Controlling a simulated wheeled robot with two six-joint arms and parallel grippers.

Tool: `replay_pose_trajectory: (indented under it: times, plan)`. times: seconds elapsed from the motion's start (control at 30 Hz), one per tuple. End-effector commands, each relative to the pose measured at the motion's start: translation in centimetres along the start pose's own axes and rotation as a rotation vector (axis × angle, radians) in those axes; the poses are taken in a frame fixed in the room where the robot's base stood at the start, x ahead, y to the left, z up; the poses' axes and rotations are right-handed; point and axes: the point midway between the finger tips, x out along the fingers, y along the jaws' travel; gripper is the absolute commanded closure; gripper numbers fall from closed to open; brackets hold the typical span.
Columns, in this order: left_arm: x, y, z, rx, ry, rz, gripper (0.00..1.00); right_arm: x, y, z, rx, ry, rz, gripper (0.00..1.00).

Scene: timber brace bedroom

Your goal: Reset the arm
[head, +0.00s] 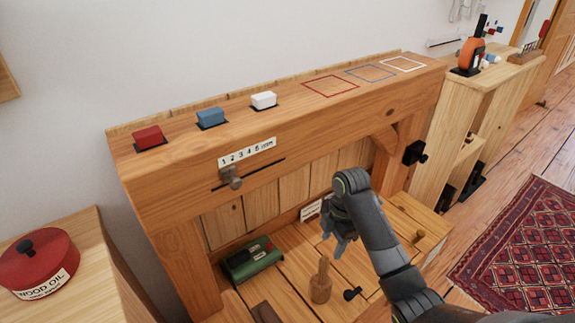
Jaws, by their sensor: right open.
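My right arm comes in from the lower right in the head view. Its gripper (340,238) hangs over the wooden bench surface under the timber beam, fingers pointing down. It is open and holds nothing that I can see. A wooden mallet-like tool (321,283) stands on the bench just below and left of it, apart from it in the picture. My left gripper is not in view.
Red (148,137), blue (210,117) and white (264,99) blocks sit on the beam top (285,98), beside coloured outlines. A slider (231,178) is on its front. A green box (252,259) lies on the bench. A red tin (38,264) is far left, a patterned rug (520,250) right.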

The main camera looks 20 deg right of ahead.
Motion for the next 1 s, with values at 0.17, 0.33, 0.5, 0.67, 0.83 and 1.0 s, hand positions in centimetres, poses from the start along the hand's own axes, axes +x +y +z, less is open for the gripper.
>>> replay_pose_trajectory:
  times: [0.17, 0.33, 0.5, 0.67, 0.83, 1.0]
  plan:
    - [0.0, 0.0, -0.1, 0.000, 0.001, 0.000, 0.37, 0.8, -0.9, 0.1, 0.045, -0.004, 0.007, 0.50]
    - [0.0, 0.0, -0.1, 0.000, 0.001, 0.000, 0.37, 3.6, -4.9, 0.6, 0.265, -0.026, 0.053, 0.50]
    - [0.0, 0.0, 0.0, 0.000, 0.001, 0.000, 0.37, 6.0, -10.7, 1.1, 0.586, -0.040, 0.138, 0.50]
    - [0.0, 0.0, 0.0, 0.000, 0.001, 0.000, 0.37, 6.7, -16.4, 1.5, 0.903, -0.035, 0.231, 0.50]
    - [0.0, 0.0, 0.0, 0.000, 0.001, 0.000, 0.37, 5.9, -21.6, 1.8, 1.192, -0.017, 0.327, 0.50]
    - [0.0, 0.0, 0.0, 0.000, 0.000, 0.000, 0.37, 4.7, -24.9, 1.9, 1.390, 0.006, 0.398, 0.50]
